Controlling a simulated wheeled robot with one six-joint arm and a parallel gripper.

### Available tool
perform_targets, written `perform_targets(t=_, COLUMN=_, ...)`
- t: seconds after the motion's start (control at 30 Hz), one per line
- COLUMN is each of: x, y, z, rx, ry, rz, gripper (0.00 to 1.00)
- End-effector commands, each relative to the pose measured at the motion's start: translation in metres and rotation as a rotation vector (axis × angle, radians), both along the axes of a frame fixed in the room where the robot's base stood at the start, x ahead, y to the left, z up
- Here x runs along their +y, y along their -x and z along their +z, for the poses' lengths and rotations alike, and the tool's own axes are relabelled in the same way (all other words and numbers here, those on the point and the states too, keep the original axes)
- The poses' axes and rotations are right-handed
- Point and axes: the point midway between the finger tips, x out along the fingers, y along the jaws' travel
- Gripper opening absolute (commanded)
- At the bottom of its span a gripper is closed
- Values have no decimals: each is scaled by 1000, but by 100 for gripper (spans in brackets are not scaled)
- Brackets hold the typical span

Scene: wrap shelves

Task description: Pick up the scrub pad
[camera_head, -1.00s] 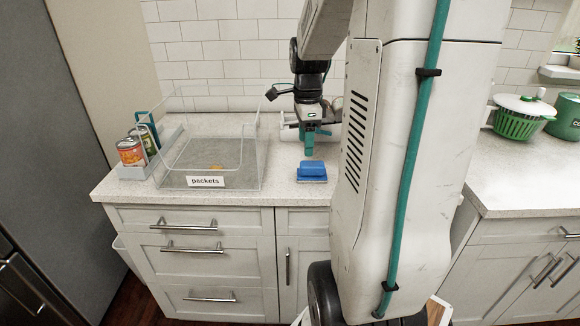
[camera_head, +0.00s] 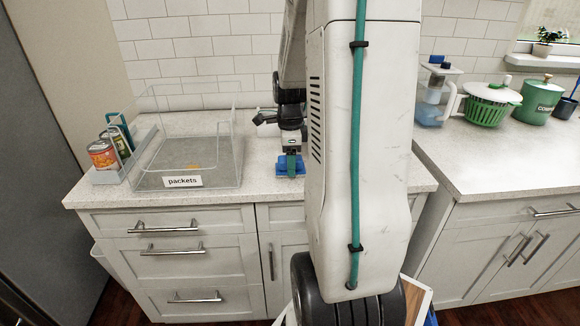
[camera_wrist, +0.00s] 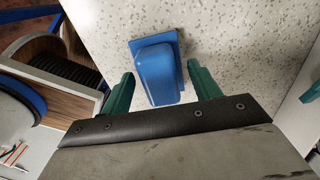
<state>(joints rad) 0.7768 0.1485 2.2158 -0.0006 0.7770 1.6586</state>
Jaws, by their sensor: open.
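The blue scrub pad (camera_head: 283,166) lies on the speckled counter, right of the clear bin, partly hidden behind my gripper in the head view. In the wrist view the scrub pad (camera_wrist: 157,72) shows a raised blue handle on a flat blue base. My gripper (camera_wrist: 162,88) is open, with one teal finger on each side of the pad's near end. The fingers look apart from the pad. In the head view my gripper (camera_head: 291,164) points down at the pad; its exact height above the counter cannot be told.
A clear bin labelled packets (camera_head: 182,181) stands left of the pad, with a can holder (camera_head: 110,174) beside it. My arm column hides the counter to the right. A pitcher (camera_head: 436,95), a green colander (camera_head: 487,108) and a green canister (camera_head: 539,101) stand farther right.

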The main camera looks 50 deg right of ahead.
Motion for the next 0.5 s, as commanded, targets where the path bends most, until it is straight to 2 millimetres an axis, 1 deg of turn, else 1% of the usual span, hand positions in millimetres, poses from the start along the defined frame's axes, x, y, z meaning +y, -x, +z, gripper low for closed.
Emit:
perform_targets(t=0.03, x=0, y=0, z=0, rx=0, ry=0, rz=0, gripper=56)
perform_targets(t=0.07, x=0, y=0, z=0, rx=0, ry=0, rz=0, gripper=48)
perform_targets(t=0.1, x=0, y=0, z=0, rx=0, ry=0, rz=0, gripper=37)
perform_targets(t=0.2, x=0, y=0, z=0, rx=0, ry=0, rz=0, gripper=13)
perform_targets(t=0.5, x=0, y=0, z=1, rx=-1, ry=1, rz=0, gripper=13)
